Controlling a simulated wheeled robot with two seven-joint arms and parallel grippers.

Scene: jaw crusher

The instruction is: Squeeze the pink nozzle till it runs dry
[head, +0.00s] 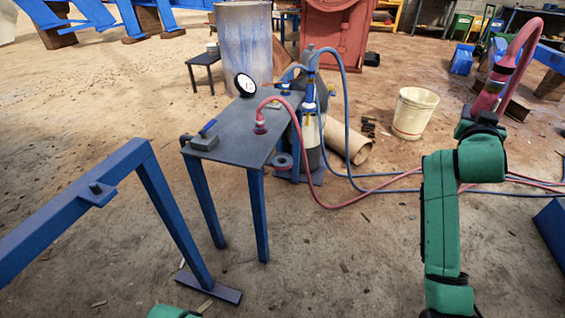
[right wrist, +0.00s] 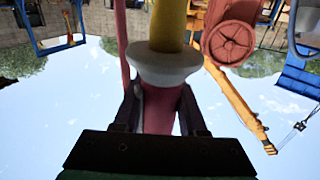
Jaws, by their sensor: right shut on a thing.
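The pink nozzle (head: 489,96) is at the right of the head view, tilted, with a pink hose arching up from it. My right gripper (head: 478,122) is shut on it at the end of my green arm. In the right wrist view the jaws of my right gripper (right wrist: 160,120) stand on either side of the pink nozzle body (right wrist: 161,112). A pale collar (right wrist: 162,66) and a yellow round piece (right wrist: 168,25) lie beyond it; I cannot tell whether the yellow is part of the nozzle. My left gripper is not in view.
A dark table on blue legs (head: 240,130) holds a gauge (head: 245,84) and a red hose fitting (head: 260,126). A blue frame (head: 150,180) stands front left. A white bucket (head: 414,112) stands on the dirt floor. Hoses cross the floor mid-right.

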